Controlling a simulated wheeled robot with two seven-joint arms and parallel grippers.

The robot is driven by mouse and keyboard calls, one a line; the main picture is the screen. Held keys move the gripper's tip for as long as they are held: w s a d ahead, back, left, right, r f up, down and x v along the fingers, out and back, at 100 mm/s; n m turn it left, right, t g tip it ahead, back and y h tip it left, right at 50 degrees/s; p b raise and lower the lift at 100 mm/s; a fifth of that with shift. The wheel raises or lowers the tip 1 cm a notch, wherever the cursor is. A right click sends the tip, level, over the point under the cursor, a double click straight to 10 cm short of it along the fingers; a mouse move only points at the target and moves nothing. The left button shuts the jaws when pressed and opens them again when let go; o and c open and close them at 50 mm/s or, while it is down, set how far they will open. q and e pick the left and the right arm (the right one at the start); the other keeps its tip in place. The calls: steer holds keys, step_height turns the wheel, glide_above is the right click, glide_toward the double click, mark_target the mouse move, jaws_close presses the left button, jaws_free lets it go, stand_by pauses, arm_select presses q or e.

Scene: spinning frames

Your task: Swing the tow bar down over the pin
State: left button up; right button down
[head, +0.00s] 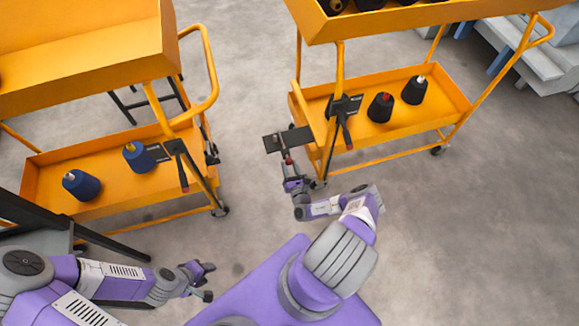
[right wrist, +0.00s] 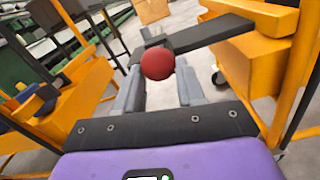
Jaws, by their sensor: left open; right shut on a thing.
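The dark flat tow bar (head: 274,144) sticks out from the left end of the right-hand yellow cart (head: 390,130). Its red ball knob (right wrist: 158,63) sits between the fingers of my right gripper (head: 289,168). The right gripper is shut on the knob; in the right wrist view the bar (right wrist: 215,32) runs from behind the knob to the right, towards a yellow cart. My left gripper (head: 205,280) is open and empty, low at the left, away from both carts. I cannot make out the pin; a dark plate (head: 157,152) sticks out from the left-hand cart (head: 110,185).
Blue cones (head: 82,184) stand on the left cart's lower shelf and dark cones (head: 380,107) on the right cart's. Black levers with red tips hang on the left cart (head: 180,160) and the right cart (head: 346,122).

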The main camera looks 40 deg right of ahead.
steer(key=shift+s+d+f, duration=0.2)
steer(key=shift+s+f, duration=0.1)
steer(key=shift+f, duration=0.25)
steer(key=c, duration=1.1)
jaws_free()
steer(key=o, duration=0.4)
steer(key=shift+w, duration=0.1)
steer(key=shift+r, duration=0.15)
steer(key=shift+p+v, duration=1.15)
steer(key=shift+v, duration=2.6)
steer(key=shift+a, duration=0.1)
